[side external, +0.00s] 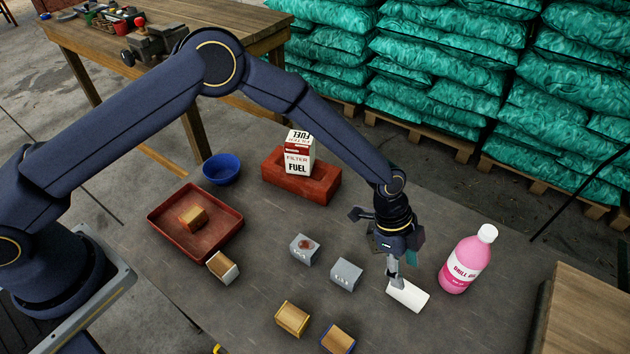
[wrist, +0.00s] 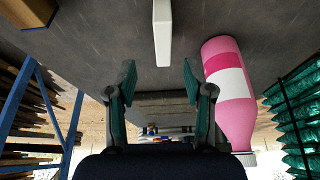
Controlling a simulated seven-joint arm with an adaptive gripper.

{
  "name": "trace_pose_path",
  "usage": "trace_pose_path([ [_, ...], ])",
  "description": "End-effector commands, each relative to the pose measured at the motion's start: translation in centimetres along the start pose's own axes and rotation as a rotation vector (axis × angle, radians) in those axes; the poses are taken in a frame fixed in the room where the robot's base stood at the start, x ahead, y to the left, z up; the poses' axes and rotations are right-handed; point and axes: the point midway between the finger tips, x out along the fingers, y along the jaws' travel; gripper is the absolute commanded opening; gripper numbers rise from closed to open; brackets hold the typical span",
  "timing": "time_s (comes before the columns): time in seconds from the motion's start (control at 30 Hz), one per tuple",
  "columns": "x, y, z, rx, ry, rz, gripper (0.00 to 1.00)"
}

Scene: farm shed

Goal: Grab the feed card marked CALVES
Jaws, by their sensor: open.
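A white card-like piece (side external: 407,294) lies on the grey table (side external: 245,300) below my gripper; no CALVES marking is readable on it. It shows in the wrist view (wrist: 162,32) as a narrow white strip at top centre. My gripper (side external: 394,272) points down just above its left end in the side view. In the wrist view my gripper's two teal-padded fingers (wrist: 159,82) are apart, with nothing between them; the white piece lies ahead of the gap. Whether a fingertip touches the piece cannot be told.
A pink bottle (side external: 466,262) stands close right of my gripper, also in the wrist view (wrist: 230,95). Two grey blocks (side external: 304,249) (side external: 346,274) and several wooden blocks (side external: 292,318) lie left. A red tray (side external: 160,229), blue bowl (side external: 221,169) and brick (side external: 318,191) bearing a box are farther off.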

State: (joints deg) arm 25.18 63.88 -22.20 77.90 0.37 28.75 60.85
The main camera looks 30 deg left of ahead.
Motion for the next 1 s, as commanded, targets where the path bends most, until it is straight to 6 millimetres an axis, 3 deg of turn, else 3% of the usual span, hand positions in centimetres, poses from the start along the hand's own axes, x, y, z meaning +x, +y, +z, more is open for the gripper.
trace_pose_path([
  [0.13,3.1,0.0,0.0,0.000,-0.001,0.001,0.52],
  [0.37,5.1,-0.1,0.0,0.001,-0.001,-0.001,0.52],
  [0.63,9.0,-0.4,0.0,-0.001,-0.001,-0.001,0.52],
  [1.0,10.0,-0.4,0.0,0.000,-0.001,-0.002,0.49],
])
